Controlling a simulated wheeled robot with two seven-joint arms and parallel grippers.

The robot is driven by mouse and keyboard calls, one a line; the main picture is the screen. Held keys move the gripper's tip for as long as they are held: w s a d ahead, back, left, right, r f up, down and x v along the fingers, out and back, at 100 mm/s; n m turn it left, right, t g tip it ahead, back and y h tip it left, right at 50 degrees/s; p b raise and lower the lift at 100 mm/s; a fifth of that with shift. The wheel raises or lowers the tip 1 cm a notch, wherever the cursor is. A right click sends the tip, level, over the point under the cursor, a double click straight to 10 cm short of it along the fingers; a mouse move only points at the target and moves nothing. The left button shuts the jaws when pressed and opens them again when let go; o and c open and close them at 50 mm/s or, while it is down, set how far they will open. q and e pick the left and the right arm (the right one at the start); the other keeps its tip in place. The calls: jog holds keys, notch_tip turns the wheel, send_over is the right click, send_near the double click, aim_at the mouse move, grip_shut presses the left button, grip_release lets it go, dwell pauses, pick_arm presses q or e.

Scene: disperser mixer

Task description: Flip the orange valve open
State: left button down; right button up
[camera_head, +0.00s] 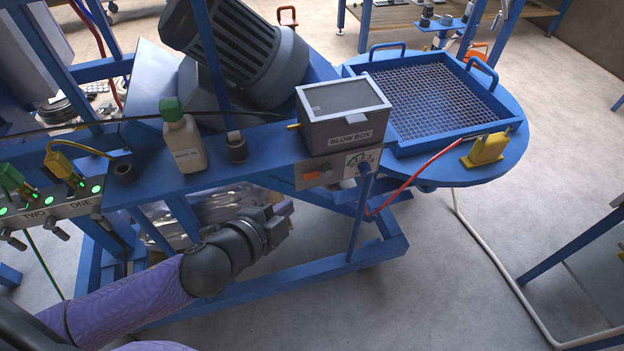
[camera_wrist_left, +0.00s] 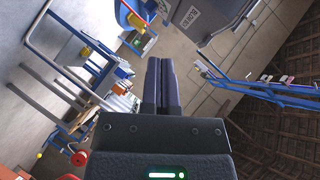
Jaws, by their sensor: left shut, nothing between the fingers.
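The orange valve (camera_head: 318,174) is a small orange piece on a light plate at the front edge of the blue bench, under the grey box labelled BLOW BOX (camera_head: 342,117). A dial with green marks (camera_head: 362,157) sits just right of it. My left gripper (camera_head: 284,207) is below and left of the valve, apart from it, in front of the bench frame. In the left wrist view its two fingers (camera_wrist_left: 161,82) lie together, shut and empty. I cannot make out the orange valve in that view. My right gripper is not in view.
A bottle with a green cap (camera_head: 183,138) stands on the bench. A blue mesh tray (camera_head: 435,95) lies behind. Blue frame bars (camera_head: 360,220) stand right of my gripper.

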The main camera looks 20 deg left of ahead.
pick_arm(q)
jog(key=b, duration=0.2)
send_near(317, 177)
jog(key=w+d, duration=0.3)
jog(key=shift+w+a+f+b, duration=0.35)
jog(key=shift+w+f, duration=0.2)
jog(key=shift+w, duration=0.15)
jog(key=shift+w+a+f+b, duration=0.3)
jog(key=shift+w+a+f, duration=0.05)
jog(key=shift+w+f, duration=0.3)
jog(key=shift+f+t+b, duration=0.2)
jog(key=shift+t+b, duration=0.1)
jog(key=shift+b, duration=0.35)
